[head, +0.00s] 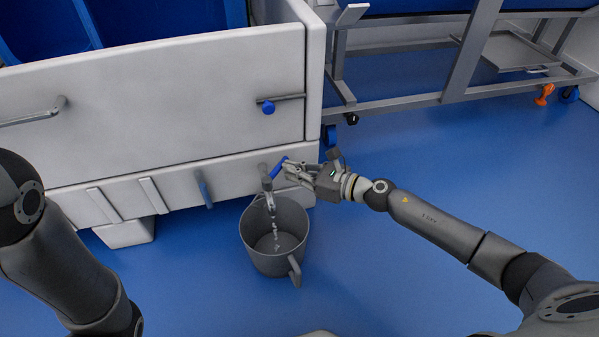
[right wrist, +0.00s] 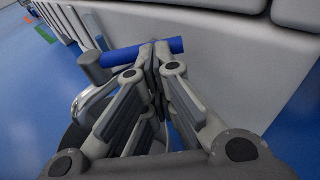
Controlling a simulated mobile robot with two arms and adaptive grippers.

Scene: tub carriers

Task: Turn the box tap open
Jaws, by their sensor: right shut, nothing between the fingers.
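The box tap (head: 267,183) sticks out low on the front of the large white box, with a blue bar handle (head: 279,167). A thin pale stream, looking like water, falls from its spout into a grey bucket (head: 247,240) on the floor. My right gripper (head: 288,171) is shut and empty, its fingertips close by the handle. In the right wrist view the blue handle (right wrist: 122,57) lies across the shut fingertips (right wrist: 155,46); I cannot tell whether they touch. My left arm shows at the left; its gripper is out of view.
A metal trolley frame (head: 440,97) with castors stands at the back right. Blue floor is clear right of the bucket.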

